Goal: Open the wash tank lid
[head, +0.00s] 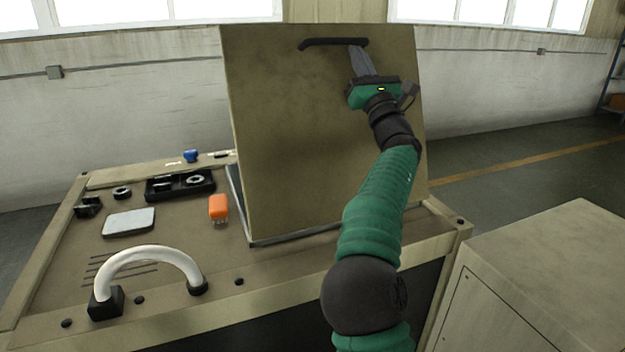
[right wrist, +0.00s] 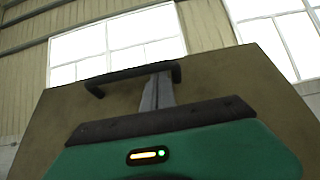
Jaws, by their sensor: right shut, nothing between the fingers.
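The wash tank lid (head: 300,130) is a large beige panel standing steeply raised at the right part of the tank bench. Its dark bar handle (head: 325,42) runs along the upper edge of the face toward me. My right gripper (head: 356,50) is shut and empty, its fingertips at the right part of the handle. In the right wrist view the lid (right wrist: 225,85) rises ahead, and the shut fingers (right wrist: 160,78) reach up to the handle (right wrist: 110,80). I cannot tell whether they touch it. My left gripper is out of view.
The bench top (head: 75,255) holds a white curved grab handle (head: 150,255), a pale flat block (head: 129,222), an orange piece (head: 218,208) and a black tray (head: 180,187) of small parts. A beige cabinet (head: 550,270) stands at the right. Floor behind it is clear.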

